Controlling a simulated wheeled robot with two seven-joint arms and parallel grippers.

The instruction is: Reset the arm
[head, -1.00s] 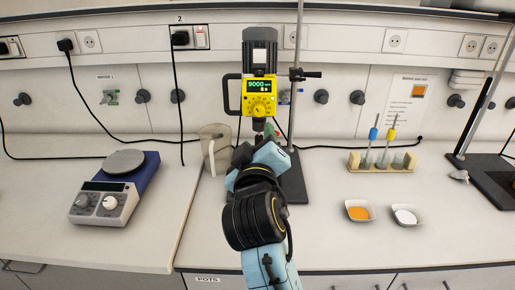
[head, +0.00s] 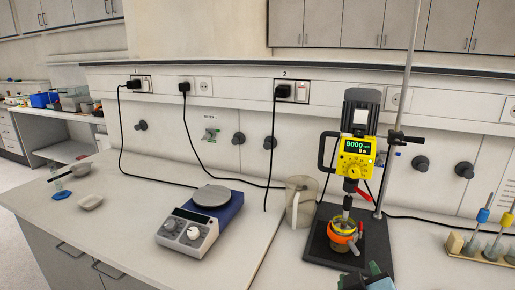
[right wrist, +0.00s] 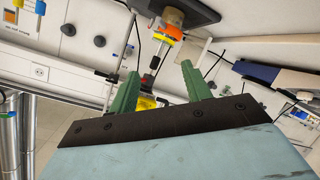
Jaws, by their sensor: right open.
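My right gripper (head: 367,280) shows only in part at the bottom edge of the head view, in front of the stirrer's base. In the right wrist view its two green fingers (right wrist: 158,90) stand apart with nothing held between them. The yellow and black overhead stirrer (head: 354,158) hangs on a stand, its display reading 9000. Its shaft goes down into a small jar with an orange band (head: 344,236) on the dark base plate (head: 320,246). The jar also shows in the right wrist view (right wrist: 168,24), apart from the fingers. My left gripper is not in view.
A hotplate (head: 202,217) stands on the bench left of a clear beaker (head: 299,203). A rack with pipettes (head: 480,248) is at the right edge. A white dish (head: 90,202) lies at the far left. The bench between dish and hotplate is clear.

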